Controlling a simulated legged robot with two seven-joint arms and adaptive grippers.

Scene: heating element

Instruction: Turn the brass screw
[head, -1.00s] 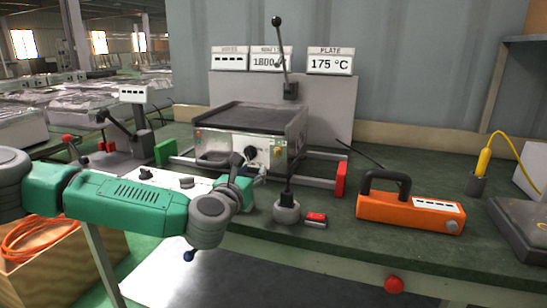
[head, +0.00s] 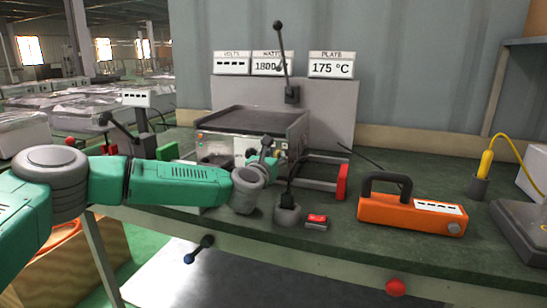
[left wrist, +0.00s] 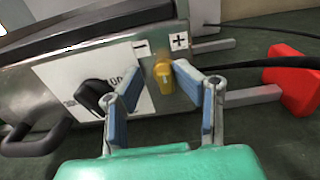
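The heating plate unit (head: 250,120) stands on the green bench, its front panel partly behind my left arm in the head view. The brass screw (left wrist: 163,75) shows in the left wrist view below the minus and plus marks, right of the black dial (left wrist: 95,95). My left gripper (left wrist: 157,77) is open, with a blue-padded finger on each side of the screw. A small gap shows at the left; whether the right fingertip touches cannot be told. In the head view my left gripper (head: 268,152) is at the panel and hides the screw. My right gripper is not in view.
An orange handled device (head: 410,212) sits to the right on the bench. A black lever on a grey base (head: 287,213) and a small red switch (head: 317,220) stand in front of the unit. A red-ended rail (head: 342,182) juts out beside it. Display signs (head: 331,64) stand behind.

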